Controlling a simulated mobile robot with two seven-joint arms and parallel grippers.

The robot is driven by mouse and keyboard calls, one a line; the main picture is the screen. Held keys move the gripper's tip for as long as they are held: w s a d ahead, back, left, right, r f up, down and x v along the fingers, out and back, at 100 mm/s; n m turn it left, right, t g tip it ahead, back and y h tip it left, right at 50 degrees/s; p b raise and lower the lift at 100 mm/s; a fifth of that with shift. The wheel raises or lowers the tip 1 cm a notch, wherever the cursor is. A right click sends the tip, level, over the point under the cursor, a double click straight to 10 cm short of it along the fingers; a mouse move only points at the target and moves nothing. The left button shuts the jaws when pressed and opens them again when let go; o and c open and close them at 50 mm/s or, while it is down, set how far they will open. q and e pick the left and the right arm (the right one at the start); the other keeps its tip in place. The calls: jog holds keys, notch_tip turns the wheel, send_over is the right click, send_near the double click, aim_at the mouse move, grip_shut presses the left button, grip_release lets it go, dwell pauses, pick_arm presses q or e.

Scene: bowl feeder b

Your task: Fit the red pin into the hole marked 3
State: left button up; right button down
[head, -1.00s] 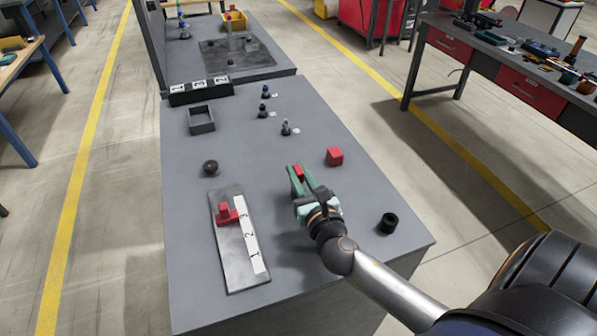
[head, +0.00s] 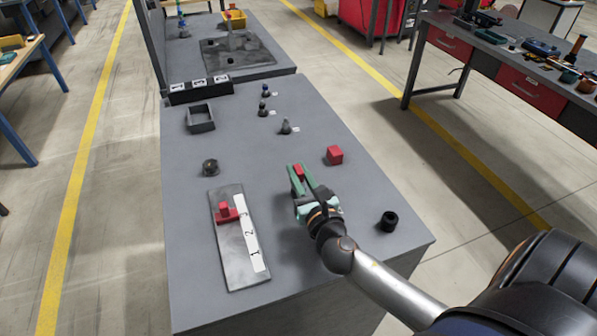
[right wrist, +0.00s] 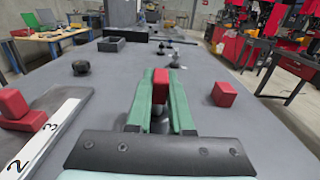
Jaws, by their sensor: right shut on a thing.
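My right gripper (head: 303,172) has its green fingers closed on a small red pin (right wrist: 160,86) above the grey bench. In the right wrist view, a grey part shows below the red top between the fingers; its lower end is hidden. A flat grey plate (head: 231,255) lies to the left of the gripper, with a white strip (head: 251,235) marked 1, 2, 3. A red block with a raised red stub (head: 226,212) sits on the plate beside the 3; it also shows in the right wrist view (right wrist: 20,117). No open hole is clear there. My left gripper is not in view.
A red cube (head: 335,155) stands right of the gripper, and a black ring (head: 389,221) near the right edge. A round black part (head: 210,167), a grey open box (head: 200,118) and several small pegs (head: 286,126) stand farther back. Bench between gripper and plate is clear.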

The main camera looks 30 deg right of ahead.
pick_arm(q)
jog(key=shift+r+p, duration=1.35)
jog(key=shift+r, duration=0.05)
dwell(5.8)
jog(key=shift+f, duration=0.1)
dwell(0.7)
